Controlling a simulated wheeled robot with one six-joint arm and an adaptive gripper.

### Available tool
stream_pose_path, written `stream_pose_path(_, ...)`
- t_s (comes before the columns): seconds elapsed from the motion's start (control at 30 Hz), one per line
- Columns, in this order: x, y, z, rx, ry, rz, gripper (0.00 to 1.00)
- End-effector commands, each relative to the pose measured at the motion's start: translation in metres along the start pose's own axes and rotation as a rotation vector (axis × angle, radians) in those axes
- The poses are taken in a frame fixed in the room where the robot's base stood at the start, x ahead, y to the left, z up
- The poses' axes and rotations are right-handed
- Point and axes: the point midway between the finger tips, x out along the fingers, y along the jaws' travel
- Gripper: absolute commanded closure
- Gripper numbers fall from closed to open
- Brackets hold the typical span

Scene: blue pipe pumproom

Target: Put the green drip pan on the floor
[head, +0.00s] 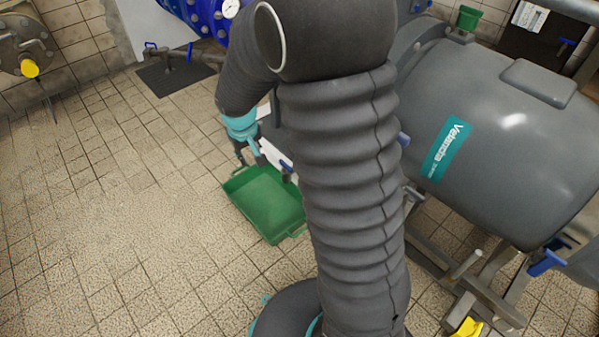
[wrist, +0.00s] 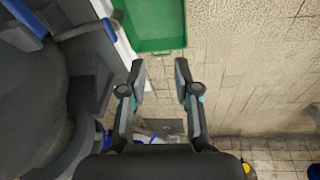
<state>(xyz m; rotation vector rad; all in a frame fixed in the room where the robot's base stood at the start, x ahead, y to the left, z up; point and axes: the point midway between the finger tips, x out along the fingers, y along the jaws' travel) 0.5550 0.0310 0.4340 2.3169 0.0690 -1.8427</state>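The green drip pan (head: 268,203) is a shallow rectangular tray with a handle at its near end, seen in the head view left of my arm against the tiled floor. I cannot tell for sure whether its underside touches the tiles. In the wrist view the pan (wrist: 155,22) is just beyond my fingertips, with its edge and a small handle facing the gap. My gripper (wrist: 160,68) is open, with nothing between its fingers.
A large grey tank (head: 500,130) on a metal frame stands at the right, with a small green container (head: 468,18) on top. Blue pipework (head: 200,15) and a dark floor grate (head: 175,75) are at the back. The tiled floor (head: 110,200) at the left is clear.

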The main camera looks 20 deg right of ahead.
Motion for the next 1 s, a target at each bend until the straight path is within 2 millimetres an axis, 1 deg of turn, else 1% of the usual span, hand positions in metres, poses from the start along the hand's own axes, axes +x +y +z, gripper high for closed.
stream_pose_path(0.03, -0.023, 0.005, 0.006, 0.013, 0.021, 0.001, 0.69)
stream_pose_path(0.2, -0.082, 0.015, 0.033, 0.051, 0.064, -0.002, 0.69)
stream_pose_path(0.27, -0.102, 0.017, 0.044, 0.065, 0.08, -0.005, 0.69)
stream_pose_path(0.4, -0.142, 0.022, 0.074, 0.094, 0.117, -0.01, 0.69)
stream_pose_path(0.5, -0.167, 0.023, 0.098, 0.112, 0.143, -0.016, 0.69)
stream_pose_path(0.57, -0.18, 0.023, 0.113, 0.123, 0.16, -0.02, 0.69)
stream_pose_path(0.6, -0.188, 0.023, 0.123, 0.13, 0.17, -0.023, 0.69)
stream_pose_path(0.73, -0.211, 0.021, 0.156, 0.151, 0.207, -0.032, 0.69)
stream_pose_path(0.8, -0.219, 0.02, 0.173, 0.159, 0.223, -0.037, 0.69)
stream_pose_path(0.9, -0.228, 0.017, 0.193, 0.17, 0.243, -0.044, 0.69)
stream_pose_path(1.0, -0.232, 0.015, 0.206, 0.176, 0.256, -0.049, 0.69)
